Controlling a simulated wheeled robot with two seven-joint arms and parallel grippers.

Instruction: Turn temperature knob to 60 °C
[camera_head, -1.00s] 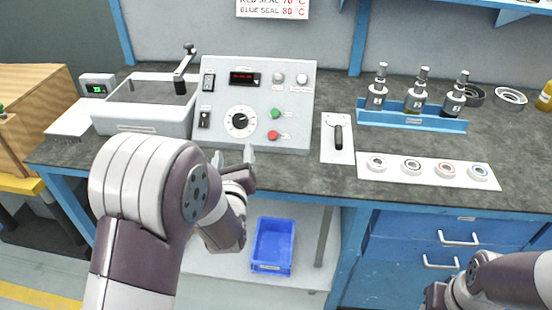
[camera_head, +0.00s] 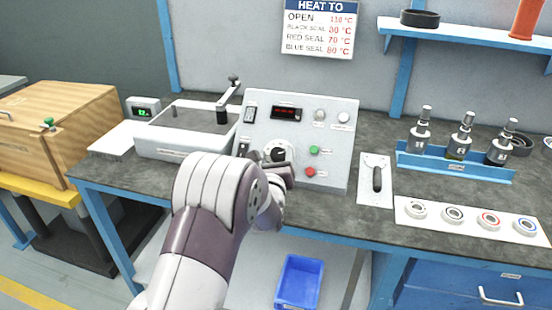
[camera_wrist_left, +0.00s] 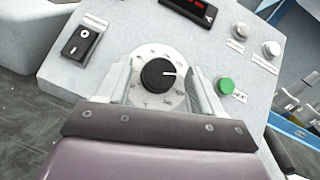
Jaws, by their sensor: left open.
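The temperature knob is a black round knob (camera_wrist_left: 158,75) with a white pointer line, on a white dial on the grey control panel (camera_head: 330,133). In the left wrist view its pointer aims to the right of the picture. In the head view the knob (camera_head: 279,153) is partly hidden by my left gripper. My left gripper (camera_wrist_left: 160,88) is open, with one finger on each side of the dial; I cannot tell whether either touches the knob. The red display (camera_head: 286,112) sits above the dial; its digits are too small to read. My right gripper is not in view.
A green button (camera_head: 314,150) and a red button (camera_head: 310,172) are right of the dial. A rocker switch (camera_wrist_left: 82,38) is left of it. A lidded bath with a crank (camera_head: 185,130) stands left; a lever plate (camera_head: 376,180) stands right. A sign (camera_head: 318,30) hangs behind.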

